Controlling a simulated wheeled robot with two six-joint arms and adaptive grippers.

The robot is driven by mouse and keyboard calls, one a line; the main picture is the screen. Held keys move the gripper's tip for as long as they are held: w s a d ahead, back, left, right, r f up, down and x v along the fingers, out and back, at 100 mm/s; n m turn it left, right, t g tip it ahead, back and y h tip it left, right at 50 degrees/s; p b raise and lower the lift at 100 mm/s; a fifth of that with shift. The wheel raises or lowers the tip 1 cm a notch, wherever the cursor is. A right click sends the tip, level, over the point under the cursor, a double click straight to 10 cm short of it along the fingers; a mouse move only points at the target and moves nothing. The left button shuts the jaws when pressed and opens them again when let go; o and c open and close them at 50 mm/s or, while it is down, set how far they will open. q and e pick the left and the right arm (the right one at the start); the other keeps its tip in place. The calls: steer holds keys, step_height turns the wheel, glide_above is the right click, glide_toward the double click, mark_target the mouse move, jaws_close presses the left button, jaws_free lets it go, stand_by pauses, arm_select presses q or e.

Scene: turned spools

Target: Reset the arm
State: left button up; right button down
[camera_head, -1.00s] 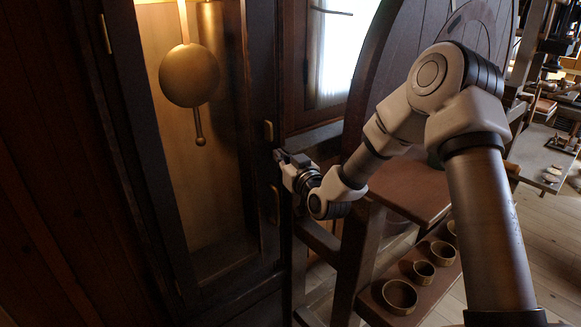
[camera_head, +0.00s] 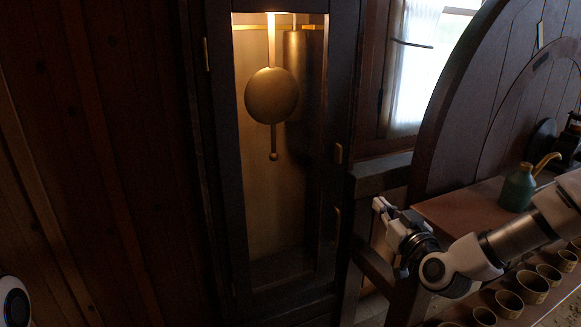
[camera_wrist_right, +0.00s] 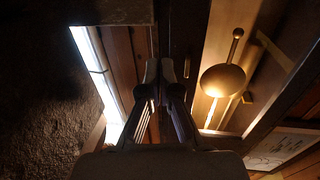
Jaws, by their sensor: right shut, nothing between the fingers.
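My right gripper (camera_head: 381,207) is in the middle right of the head view, in the air to the right of a tall clock case (camera_head: 342,75). It is shut and empty. Its two fingers also show in the right wrist view (camera_wrist_right: 165,72), close together. The right arm (camera_head: 515,240) comes in from the right edge. A gap shows between the gripper and the clock case in the head view. My left gripper is out of view; only a white rounded piece of mine (camera_head: 14,300) shows at the lower left corner.
The clock holds a round brass pendulum (camera_head: 271,95); its front looks shut, with a small brass handle (camera_head: 338,153). A shelf with several small bowls (camera_head: 532,286) lies below the arm. A green can (camera_head: 518,187) stands on a wooden surface. A bright window (camera_head: 418,60) is behind.

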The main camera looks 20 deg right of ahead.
steer(key=s+a+f+n+g+y+p, duration=0.1)
steer(key=s+a+f+n+g, duration=0.15)
steer(key=f, duration=0.55)
steer(key=s+a+f+n+g+y+p, duration=0.1)
steer(key=s+a+f+g, duration=0.25)
steer(key=f, duration=0.35)
steer(key=s+a+f+n+g+y+p, duration=0.15)
steer(key=a+f, duration=0.25)
steer(key=f, duration=0.4)
steer(key=s+a+f+m+g, duration=0.1)
steer(key=s+f+g, duration=0.2)
steer(key=s, duration=0.5)
steer(key=s+a+f+m+g+h+p, duration=0.1)
steer(key=s+f+g, duration=0.3)
steer(key=s, duration=0.4)
steer(key=s+a+f+m+g, duration=0.2)
steer(key=s+f+g, duration=0.2)
steer(key=s, duration=0.3)
steer(key=shift+s+a+f+m+h+p, duration=0.3)
steer(key=shift+s+a+f+m+h, duration=0.1)
steer(key=shift+f, duration=0.2)
